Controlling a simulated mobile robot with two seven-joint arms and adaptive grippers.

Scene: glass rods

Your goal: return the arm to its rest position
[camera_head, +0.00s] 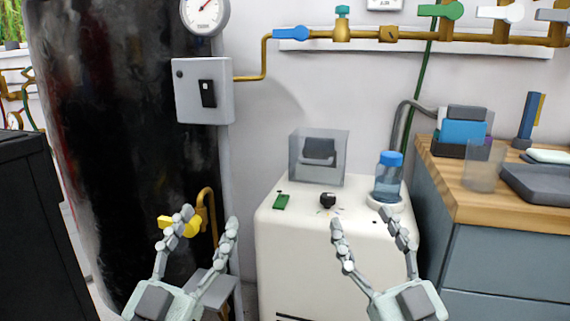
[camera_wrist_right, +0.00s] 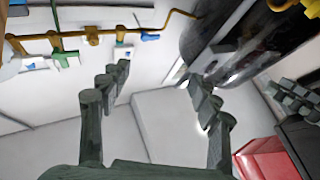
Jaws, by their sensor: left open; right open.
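My left gripper (camera_head: 204,228) is in the lower left of the head view, in front of the black tank and a yellow valve handle. Its fingers are spread and nothing is between them. My right gripper (camera_head: 362,228) is in the lower middle, in front of the white cabinet. Its fingers are also spread and empty. In the right wrist view, the right gripper's fingers (camera_wrist_right: 158,92) stand wide apart with only the room between them. No glass rods can be made out in either view.
The white cabinet (camera_head: 275,235) carries a clear box (camera_head: 336,172), a green piece (camera_head: 282,202), a small black object (camera_head: 327,199) and a blue-capped bottle (camera_head: 388,180). A wooden counter (camera_head: 485,210) stands at right, the black tank (camera_head: 110,130) at left. Pipes run along the wall.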

